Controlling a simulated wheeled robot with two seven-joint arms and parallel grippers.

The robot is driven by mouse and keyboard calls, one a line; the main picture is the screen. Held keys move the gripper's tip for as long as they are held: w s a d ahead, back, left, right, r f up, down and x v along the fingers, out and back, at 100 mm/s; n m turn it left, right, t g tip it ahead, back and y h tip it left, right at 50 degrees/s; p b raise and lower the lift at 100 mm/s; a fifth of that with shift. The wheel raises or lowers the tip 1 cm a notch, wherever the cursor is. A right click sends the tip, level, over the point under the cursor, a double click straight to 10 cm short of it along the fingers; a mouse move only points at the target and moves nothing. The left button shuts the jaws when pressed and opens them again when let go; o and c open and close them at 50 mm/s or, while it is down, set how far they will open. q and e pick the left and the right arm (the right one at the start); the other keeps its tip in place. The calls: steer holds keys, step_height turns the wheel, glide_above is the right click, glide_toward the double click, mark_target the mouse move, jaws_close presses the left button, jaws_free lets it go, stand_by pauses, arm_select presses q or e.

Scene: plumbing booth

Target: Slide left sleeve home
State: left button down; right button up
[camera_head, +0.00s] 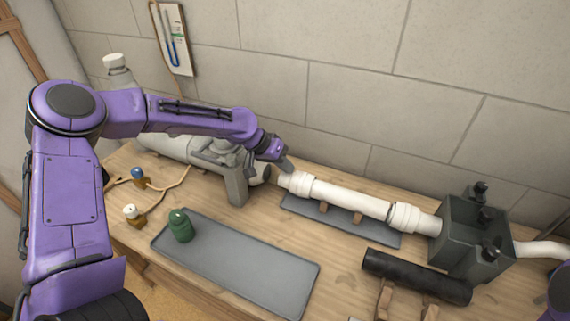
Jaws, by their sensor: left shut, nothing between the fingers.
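A white pipe (350,198) lies across the bench from the grey cylinder to the dark green block. The left sleeve (299,183), a white collar, sits around the pipe's left end. A second white sleeve (405,217) sits around the pipe's right part, near the block. My left gripper (287,166) is shut and empty, just above and behind the left sleeve; I cannot tell whether it touches it. The joint at the sleeve's left end is partly hidden by its own angle. My right gripper is not in view; only a bit of purple arm shows at the right edge.
A grey cylinder (168,147) on a stand is left of the pipe. The dark green block (470,237) stands right. A black tube (415,276) lies in front on wooden supports. A wall is close behind.

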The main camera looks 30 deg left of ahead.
arm_select(q)
steer(key=shift+s+r, duration=0.1)
steer(key=shift+d+p, duration=0.5)
steer(key=shift+d, duration=0.65)
steer(key=a+p, duration=0.1)
steer(key=a, duration=0.2)
steer(key=shift+a+r+p, duration=0.2)
steer(key=shift+a+p, duration=0.2)
steer(key=v, duration=1)
steer(key=shift+a+f+b, duration=0.2)
steer(key=shift+b, duration=0.15)
